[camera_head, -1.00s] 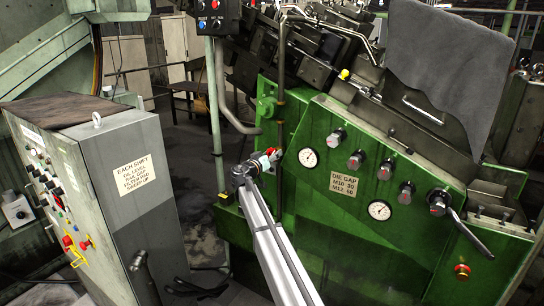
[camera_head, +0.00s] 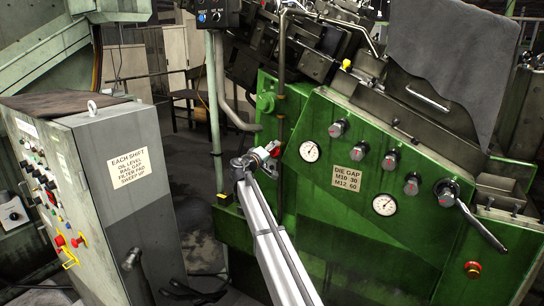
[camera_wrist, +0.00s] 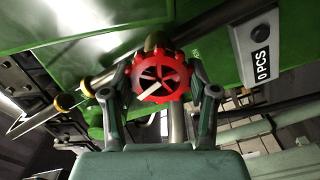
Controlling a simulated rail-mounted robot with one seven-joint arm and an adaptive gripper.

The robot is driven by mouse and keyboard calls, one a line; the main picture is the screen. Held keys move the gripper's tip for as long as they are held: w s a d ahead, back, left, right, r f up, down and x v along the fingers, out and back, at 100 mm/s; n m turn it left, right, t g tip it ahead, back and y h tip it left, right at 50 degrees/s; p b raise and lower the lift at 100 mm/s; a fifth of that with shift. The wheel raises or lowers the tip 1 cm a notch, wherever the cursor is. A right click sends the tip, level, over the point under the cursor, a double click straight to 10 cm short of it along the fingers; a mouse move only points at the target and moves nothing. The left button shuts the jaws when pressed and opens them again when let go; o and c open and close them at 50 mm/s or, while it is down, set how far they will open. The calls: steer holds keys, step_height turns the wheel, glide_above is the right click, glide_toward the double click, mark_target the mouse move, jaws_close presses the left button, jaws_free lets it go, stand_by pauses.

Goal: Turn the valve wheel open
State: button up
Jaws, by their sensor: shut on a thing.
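The valve wheel (camera_wrist: 160,76) is red with spokes and a scalloped rim. In the wrist view it sits between the two fingers of my gripper (camera_wrist: 161,88), which are shut on its rim from both sides. A dull metal valve part shows just behind the wheel, and a pipe runs down below it.
The green machine (camera_head: 330,210) with dials and knobs stands right of my arm. A grey control cabinet (camera_head: 130,215) stands to the left. A vertical pipe (camera_head: 281,70) runs close to the wheel. A "0 PCS" counter (camera_wrist: 258,48) shows in the wrist view.

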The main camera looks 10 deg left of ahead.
steer(key=n, duration=0.4)
steer(key=shift+w+n+b, duration=0.1)
steer(key=shift+n+b, duration=0.2)
steer(key=shift+b, duration=0.05)
steer(key=n+p, duration=0.1)
steer(key=n, duration=0.4)
steer(key=shift+r, duration=0.1)
steer(key=n+p, duration=0.2)
steer(key=n, duration=0.4)
steer(key=shift+p, duration=0.4)
steer(key=n+p, duration=0.2)
steer(key=n, duration=0.2)
steer(key=shift+n+p, duration=0.7)
steer(key=shift+n, duration=0.1)
steer(key=o, duration=1.2)
steer(key=shift+d, duration=0.1)
steer(key=shift+c, duration=0.2)
steer(key=shift+f, duration=0.25)
